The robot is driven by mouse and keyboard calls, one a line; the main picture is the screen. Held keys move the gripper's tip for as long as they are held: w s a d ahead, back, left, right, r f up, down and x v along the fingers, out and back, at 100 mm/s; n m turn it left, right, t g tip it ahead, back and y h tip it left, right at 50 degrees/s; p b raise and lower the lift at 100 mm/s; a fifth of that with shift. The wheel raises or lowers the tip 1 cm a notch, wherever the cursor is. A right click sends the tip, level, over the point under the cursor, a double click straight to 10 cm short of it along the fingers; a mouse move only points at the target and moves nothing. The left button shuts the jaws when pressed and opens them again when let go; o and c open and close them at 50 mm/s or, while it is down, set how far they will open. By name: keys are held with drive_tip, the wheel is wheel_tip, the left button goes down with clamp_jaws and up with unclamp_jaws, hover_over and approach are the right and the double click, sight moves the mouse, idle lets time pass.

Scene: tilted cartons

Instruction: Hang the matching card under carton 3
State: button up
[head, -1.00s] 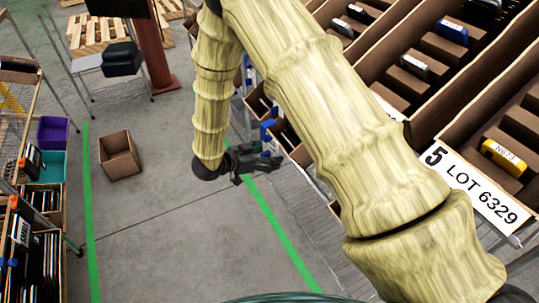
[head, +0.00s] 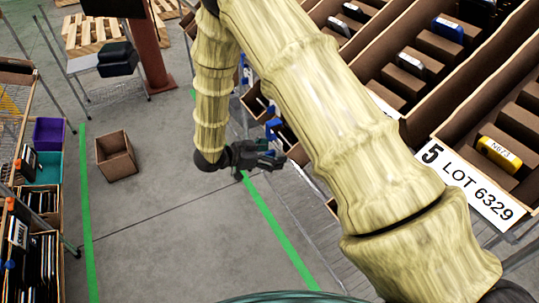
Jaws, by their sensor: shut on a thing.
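My gripper (head: 268,157) is small and dark in the head view, beyond my arm and close to the front of the row of tilted cartons. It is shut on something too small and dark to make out. The nearest tilted carton (head: 519,121) at the right bears a white card (head: 469,184) reading "5 LOT 6329" on its front. I cannot tell which carton is number 3; my arm hides much of the row's front, and no other number shows.
An open brown box (head: 115,157) stands on the floor at the left. A rack with a purple bin (head: 49,133) and a teal bin (head: 44,170) lines the left edge. A red-brown post (head: 149,55) stands at the back.

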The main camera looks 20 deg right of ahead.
sight(275, 145)
drive_tip(key=w+d+f+b, duration=0.1)
drive_tip(key=d+b, duration=0.2)
drive_tip(key=d, duration=1.1)
drive_tip(key=shift+f, duration=0.2)
idle(3.0)
drive_tip(key=shift+f, duration=0.15)
idle(0.3)
drive_tip(key=o, duration=1.1)
drive_tip(key=shift+c, duration=0.2)
drive_tip(key=v, duration=1.2)
